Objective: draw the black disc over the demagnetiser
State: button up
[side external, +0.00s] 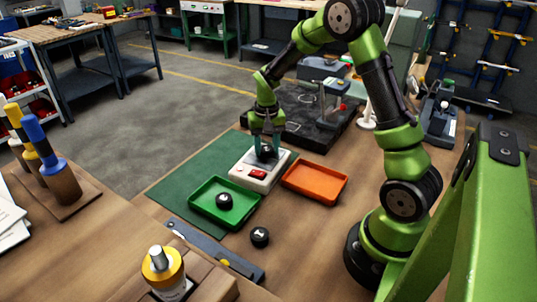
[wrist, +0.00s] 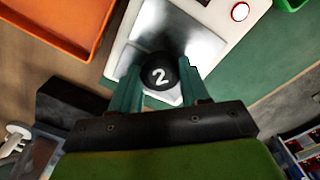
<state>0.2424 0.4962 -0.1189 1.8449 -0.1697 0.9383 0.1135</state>
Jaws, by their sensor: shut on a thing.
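The demagnetiser (side external: 243,174) is a white box with a red switch, in the middle of the bench in the side view. Its shiny metal top plate (wrist: 190,35) shows in the wrist view. My gripper (side external: 265,150) points down over the plate, its green fingers (wrist: 160,74) on either side of a black disc (wrist: 159,71) marked with a white 2. The disc (side external: 267,153) is at or just above the plate; I cannot tell whether it touches. The fingers partly hide it in the side view.
A green tray (side external: 246,213) holds another black disc (side external: 224,200). A further black disc (side external: 260,237) lies on the bench in front. An empty orange tray (side external: 315,183) stands right of the demagnetiser. Green mat (side external: 190,180) is clear at left.

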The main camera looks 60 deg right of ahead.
jog(key=shift+a, duration=0.55)
jog(key=shift+a+f, duration=0.1)
jog(key=shift+a, duration=0.5)
jog(key=shift+r, duration=3.05)
jog(key=shift+d, duration=0.1)
